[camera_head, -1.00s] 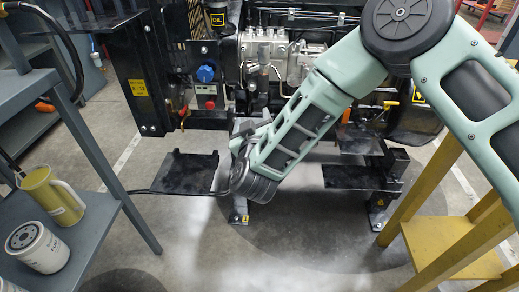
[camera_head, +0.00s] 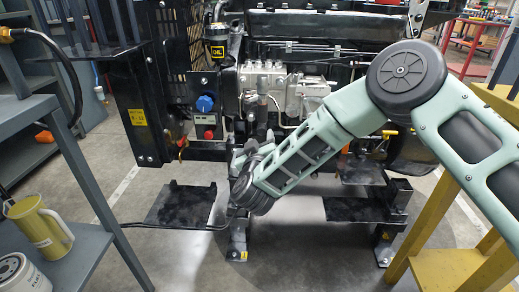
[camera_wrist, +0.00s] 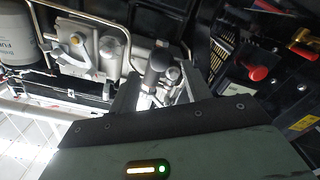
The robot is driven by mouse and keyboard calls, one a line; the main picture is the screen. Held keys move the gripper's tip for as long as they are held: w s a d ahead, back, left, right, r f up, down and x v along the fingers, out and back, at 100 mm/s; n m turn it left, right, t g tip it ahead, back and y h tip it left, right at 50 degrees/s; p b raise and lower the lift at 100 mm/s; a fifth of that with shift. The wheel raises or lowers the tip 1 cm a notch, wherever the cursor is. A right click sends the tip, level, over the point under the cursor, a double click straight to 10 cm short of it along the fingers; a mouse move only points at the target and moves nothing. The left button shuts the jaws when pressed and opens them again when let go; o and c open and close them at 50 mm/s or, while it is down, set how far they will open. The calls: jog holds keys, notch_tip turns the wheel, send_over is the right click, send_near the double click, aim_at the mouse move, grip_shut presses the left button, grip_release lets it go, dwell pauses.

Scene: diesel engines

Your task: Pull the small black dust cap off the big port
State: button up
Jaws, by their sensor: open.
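A dark cylinder with a rounded dark top (camera_wrist: 157,64), which looks like the black dust cap on its port, stands near the middle of the wrist view. It is in line with the gap between the fingers of my gripper (camera_wrist: 158,92). The fingers are apart, with nothing visibly clamped. I cannot tell whether they overlap the cap in depth. In the head view, my gripper (camera_head: 262,142) points up toward the engine's front, below a dark upright cylinder (camera_head: 262,84). Whether that is the same part is unclear; the arm hides some of the area.
The engine's metal pump block (camera_head: 285,80) and pipes crowd close around. A blue socket (camera_head: 205,103) and a red knob (camera_wrist: 258,73) are nearby. A grey shelf with a yellow jug (camera_head: 38,225) stands left, a yellow stand (camera_head: 445,270) right. Open floor lies in front.

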aim_at(261, 132)
jog(key=shift+w, duration=2)
jog(key=shift+d+r, duration=0.1)
jog(key=c, duration=1)
